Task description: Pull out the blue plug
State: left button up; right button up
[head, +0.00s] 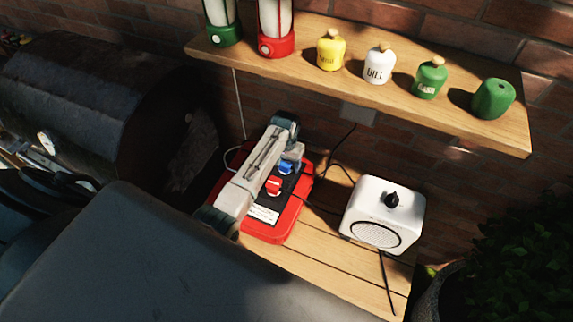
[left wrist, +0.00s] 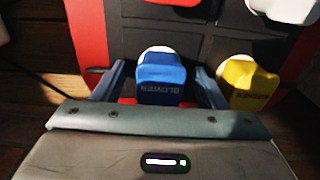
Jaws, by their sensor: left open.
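The blue plug (head: 286,168) sits in a socket of the red power board (head: 298,214), which lies on the wooden table. In the left wrist view the blue plug (left wrist: 161,78) is marked "BLOWER". My left gripper (left wrist: 160,85) is open, with one finger on each side of the blue plug; whether either finger touches it is unclear. In the head view my left gripper (head: 292,158) is at the far end of the board, and my arm hides part of the board. My right gripper is not in view.
A red plug (head: 273,186) sits close by on the board. A yellow plug (left wrist: 248,82) is just right of my finger, with a white plug (left wrist: 285,8) beyond. A white speaker-like box (head: 384,212) stands right. A shelf (head: 330,85) with lanterns and jars overhangs the back.

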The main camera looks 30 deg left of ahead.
aim_at(286, 161)
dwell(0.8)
pick_arm(q)
jog(key=c, duration=1.4)
jog(key=shift+r, duration=3)
